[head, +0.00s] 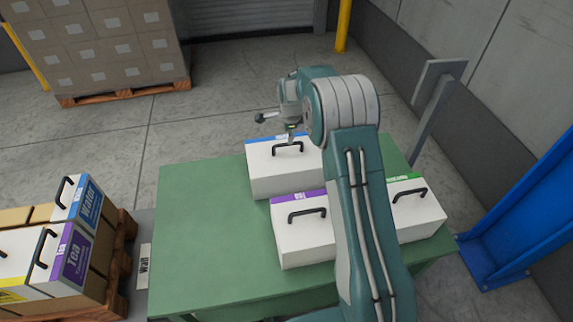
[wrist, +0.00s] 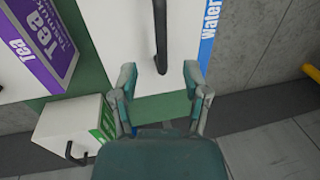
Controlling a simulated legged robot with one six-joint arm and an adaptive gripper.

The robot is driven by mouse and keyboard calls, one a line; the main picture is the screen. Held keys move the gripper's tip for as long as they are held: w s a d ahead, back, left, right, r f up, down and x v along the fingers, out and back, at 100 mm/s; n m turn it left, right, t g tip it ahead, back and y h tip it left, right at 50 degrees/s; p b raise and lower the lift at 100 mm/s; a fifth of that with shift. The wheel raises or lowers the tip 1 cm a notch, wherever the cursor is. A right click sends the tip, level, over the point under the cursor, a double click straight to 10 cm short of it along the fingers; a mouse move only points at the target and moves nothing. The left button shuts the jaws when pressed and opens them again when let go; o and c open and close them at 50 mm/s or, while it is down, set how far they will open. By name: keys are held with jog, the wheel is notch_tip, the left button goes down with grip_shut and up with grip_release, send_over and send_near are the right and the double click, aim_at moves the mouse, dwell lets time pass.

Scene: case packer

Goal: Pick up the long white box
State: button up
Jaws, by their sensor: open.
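Three white boxes with black handles stand on the green table (head: 195,235). The blue-striped box (head: 265,178) is at the back; its "Water" label shows in the wrist view (wrist: 208,35). The purple-striped "Tea" box (head: 305,242) is in front, and the green-striped box (head: 425,215) is at the right, partly behind my arm. I cannot tell which one is the long box. My gripper (wrist: 160,78) is open and empty, over the blue-striped box. That box's black handle (wrist: 160,40) ends between the fingertips in the picture; contact cannot be told.
Stacked "Water" (head: 85,205) and "Tea" (head: 72,255) boxes stand on a pallet at the left. A carton pallet (head: 100,50) is at the back left. A grey post (head: 435,110) and a blue frame (head: 520,215) stand at the right. The table's left part is clear.

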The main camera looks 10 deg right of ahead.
aim_at(287, 145)
jog(key=shift+w+d+f, duration=0.1)
jog(key=shift+f, duration=0.35)
jog(key=shift+w+d+f, duration=0.1)
jog(key=shift+f, duration=0.35)
jog(key=f, duration=0.3)
jog(key=w+f, duration=0.1)
jog(key=f, duration=0.1)
jog(key=shift+w+a, duration=0.1)
jog(key=shift+a, duration=0.15)
jog(key=shift+c, duration=0.4)
grip_shut()
jog(key=shift+r, duration=0.2)
